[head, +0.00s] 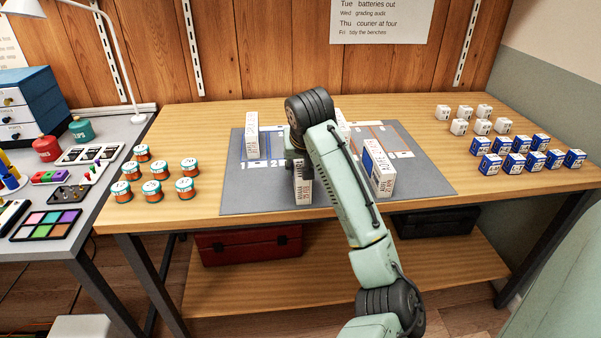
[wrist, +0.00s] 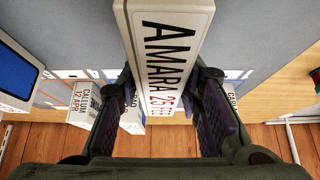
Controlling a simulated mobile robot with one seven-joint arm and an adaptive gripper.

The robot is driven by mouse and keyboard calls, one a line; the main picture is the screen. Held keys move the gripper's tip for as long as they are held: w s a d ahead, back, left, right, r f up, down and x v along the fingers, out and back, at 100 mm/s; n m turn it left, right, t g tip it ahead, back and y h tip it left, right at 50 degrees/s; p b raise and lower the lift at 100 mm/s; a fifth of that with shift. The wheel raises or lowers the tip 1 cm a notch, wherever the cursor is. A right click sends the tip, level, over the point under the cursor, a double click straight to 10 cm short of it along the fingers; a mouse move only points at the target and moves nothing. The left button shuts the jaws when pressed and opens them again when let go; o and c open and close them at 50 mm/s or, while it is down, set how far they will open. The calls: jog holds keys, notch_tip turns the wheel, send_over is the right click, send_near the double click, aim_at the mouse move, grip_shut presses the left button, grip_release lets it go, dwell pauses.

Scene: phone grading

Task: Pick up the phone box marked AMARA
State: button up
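The white AMARA phone box (wrist: 165,50) fills the top middle of the wrist view, its label reading AMARA with a red date. In the head view the box (head: 303,190) stands at the front of the grey mat, its upper part hidden by my gripper (head: 297,160). In the wrist view the fingers of my gripper (wrist: 163,68) lie on either side of the box, tips against its edges with no clear gap. My gripper looks shut on it. I cannot tell whether its base touches the mat (head: 240,195).
Another phone box (head: 381,172) stands to the right on the mat, and one (head: 251,138) at the back left. The CALLUM box (wrist: 84,105) shows in the wrist view. Orange-banded jars (head: 153,190) stand left; blue and white small boxes (head: 517,144) stand right.

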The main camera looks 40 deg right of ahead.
grip_shut()
jog(key=shift+r, duration=0.2)
dwell(0.3)
